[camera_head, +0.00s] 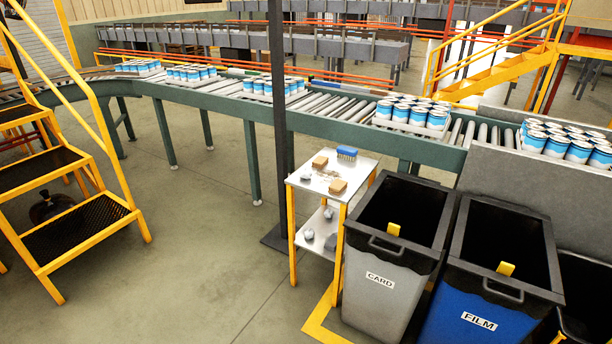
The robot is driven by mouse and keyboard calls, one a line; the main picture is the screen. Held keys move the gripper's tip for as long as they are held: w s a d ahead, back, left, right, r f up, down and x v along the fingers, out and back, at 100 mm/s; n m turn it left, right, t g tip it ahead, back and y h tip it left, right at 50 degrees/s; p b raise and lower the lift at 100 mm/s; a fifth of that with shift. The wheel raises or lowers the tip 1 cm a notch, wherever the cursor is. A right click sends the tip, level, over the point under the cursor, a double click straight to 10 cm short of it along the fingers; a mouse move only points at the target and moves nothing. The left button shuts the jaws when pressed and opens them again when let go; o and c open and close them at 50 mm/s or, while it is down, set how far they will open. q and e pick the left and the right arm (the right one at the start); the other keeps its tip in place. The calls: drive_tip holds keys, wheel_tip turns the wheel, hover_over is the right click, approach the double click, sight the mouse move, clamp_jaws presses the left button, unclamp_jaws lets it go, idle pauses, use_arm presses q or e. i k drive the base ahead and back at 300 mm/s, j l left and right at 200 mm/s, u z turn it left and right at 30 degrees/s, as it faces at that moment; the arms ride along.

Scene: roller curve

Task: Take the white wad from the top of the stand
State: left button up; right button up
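The stand (356,172) is a small two-level table with a pale top and yellow legs, right of the picture's middle. A small whitish wad (305,177) lies near the left front of its top. Two brown blocks, one toward the back (320,162) and one toward the front right (338,186), and a blue brush (346,152) also lie on top. Several greyish lumps (308,234) lie on the lower shelf (318,222). Neither of my grippers is in view.
A dark post (278,120) stands just behind the stand's left side. Bins marked CARD (381,285) and FILM (480,322) stand close on the right. A roller conveyor (340,108) with trays of cans runs behind. Yellow steps (75,205) are left; floor between is clear.

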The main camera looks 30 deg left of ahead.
sight(305, 173)
drive_tip(key=i+j, duration=0.45)
drive_tip(key=j, duration=0.15)
drive_tip(key=i+j, duration=0.45)
drive_tip(key=j, duration=0.2)
drive_tip(key=i+j, duration=0.45)
drive_tip(key=j, duration=0.15)
drive_tip(key=i+j, duration=0.5)
drive_tip(key=k+j+u, duration=0.05)
drive_tip(key=j, duration=0.1)
